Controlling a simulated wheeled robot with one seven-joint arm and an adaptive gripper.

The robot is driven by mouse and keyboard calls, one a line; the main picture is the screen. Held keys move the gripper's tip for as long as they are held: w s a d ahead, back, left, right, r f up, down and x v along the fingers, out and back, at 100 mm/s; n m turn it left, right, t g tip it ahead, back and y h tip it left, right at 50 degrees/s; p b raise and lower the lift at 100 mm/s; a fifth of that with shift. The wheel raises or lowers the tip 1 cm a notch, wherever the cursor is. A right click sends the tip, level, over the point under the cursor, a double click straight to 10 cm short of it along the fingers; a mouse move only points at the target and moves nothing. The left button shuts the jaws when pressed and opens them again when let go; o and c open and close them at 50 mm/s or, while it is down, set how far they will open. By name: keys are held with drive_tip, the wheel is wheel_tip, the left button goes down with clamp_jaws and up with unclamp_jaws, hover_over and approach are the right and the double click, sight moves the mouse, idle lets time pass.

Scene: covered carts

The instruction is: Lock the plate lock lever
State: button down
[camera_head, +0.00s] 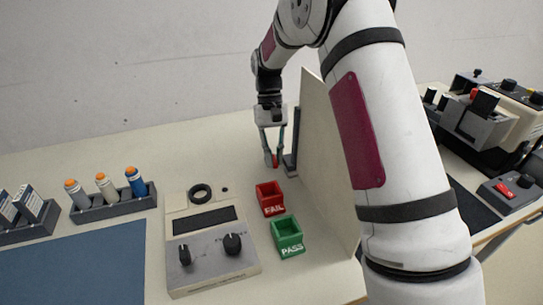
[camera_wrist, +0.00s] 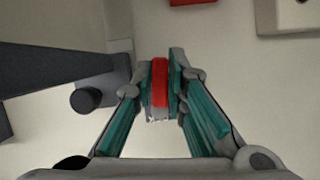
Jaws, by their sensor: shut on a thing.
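My gripper (camera_head: 272,163) points down beside a dark grey fixture (camera_head: 289,163) at the foot of an upright cream panel (camera_head: 325,160). In the wrist view my gripper (camera_wrist: 160,88) is shut on a narrow red lever (camera_wrist: 160,82), one teal-padded finger on each side. The dark fixture (camera_wrist: 60,75), with a round dark knob (camera_wrist: 86,98), is left of the fingers there. The lever's lower end and its joint to the fixture are hidden by the fingers. In the head view only a bit of red shows between the fingertips.
A red FAIL bin (camera_head: 270,199) and a green PASS bin (camera_head: 287,237) stand in front of my gripper. A tester box (camera_head: 212,268) with knobs is left of them. A rack (camera_head: 115,204) of bottles stands farther left. The table behind my gripper is clear.

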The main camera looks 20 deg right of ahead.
drive_tip(key=shift+d+n+h, duration=0.2)
drive_tip(key=shift+n+h, duration=0.1)
drive_tip(key=shift+n, duration=0.5)
drive_tip(key=shift+r, duration=0.1)
drive_tip(key=c, duration=1.6)
unclamp_jaws()
drive_tip(key=shift+d, duration=0.1)
drive_tip(key=shift+v, duration=3.95)
